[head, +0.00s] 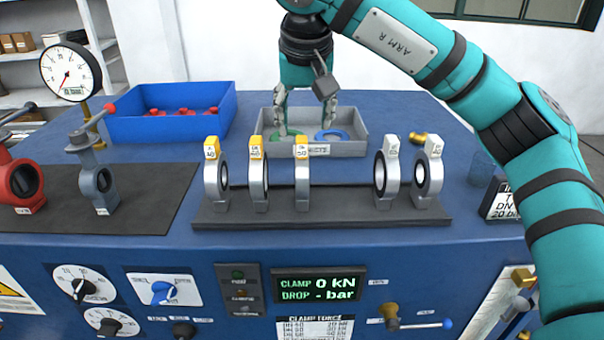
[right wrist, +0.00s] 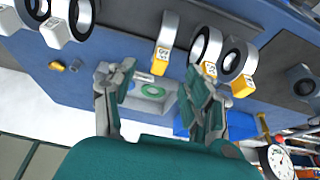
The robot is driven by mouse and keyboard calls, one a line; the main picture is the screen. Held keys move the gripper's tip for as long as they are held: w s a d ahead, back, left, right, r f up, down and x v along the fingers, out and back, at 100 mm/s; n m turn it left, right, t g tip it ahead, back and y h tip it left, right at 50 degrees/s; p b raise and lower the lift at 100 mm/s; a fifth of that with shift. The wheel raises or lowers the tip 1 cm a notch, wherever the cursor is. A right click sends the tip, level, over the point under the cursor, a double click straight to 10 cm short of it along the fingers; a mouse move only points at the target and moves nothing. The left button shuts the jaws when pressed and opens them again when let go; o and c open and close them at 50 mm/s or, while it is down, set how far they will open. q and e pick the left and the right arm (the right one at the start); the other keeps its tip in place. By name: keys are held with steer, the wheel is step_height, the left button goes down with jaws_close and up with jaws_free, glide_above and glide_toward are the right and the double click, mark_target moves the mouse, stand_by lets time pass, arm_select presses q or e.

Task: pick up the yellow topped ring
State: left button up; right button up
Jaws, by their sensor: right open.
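Three yellow-topped rings stand upright on a dark rack (head: 322,215): a left one (head: 211,178), a middle one (head: 257,180) and a right one (head: 302,182). Two white-topped rings (head: 387,175) (head: 428,175) stand to their right. My right gripper (head: 306,122) points down, open and empty, over the grey tray behind the rack, apart from the rings. In the right wrist view, one yellow-topped ring (right wrist: 161,52) appears between the open fingers, farther off. The other two yellow tops show to its right. My left gripper is not in view.
The grey tray (head: 355,149) holds a green ring (head: 268,135) and a blue ring (head: 332,135). A blue bin (head: 215,128) with red parts stands at back left. Red and grey valves (head: 97,185) stand on a dark mat. A glass (head: 482,168) stands right.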

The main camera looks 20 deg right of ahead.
mark_target(303, 143)
steer(key=x, duration=0.3)
steer(key=w+p+x, duration=0.1)
steer(key=x, duration=0.2)
steer(key=shift+w+r, duration=0.1)
steer(key=shift+r, duration=0.1)
steer(key=shift+f, duration=0.35)
steer(key=shift+f+p, duration=0.25)
steer(key=shift+p, duration=0.15)
steer(key=p+x, duration=0.1)
steer(key=x, duration=0.2)
steer(key=shift+f+p, duration=0.35)
steer(key=shift+f, duration=0.05)
steer(key=shift+w+d+f, duration=0.1)
steer(key=shift+w+f, duration=0.1)
steer(key=shift+f, duration=0.25)
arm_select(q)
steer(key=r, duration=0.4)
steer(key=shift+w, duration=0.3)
arm_select(e)
steer(key=shift+s+r, duration=0.1)
steer(key=shift+s, duration=0.05)
jaws_close()
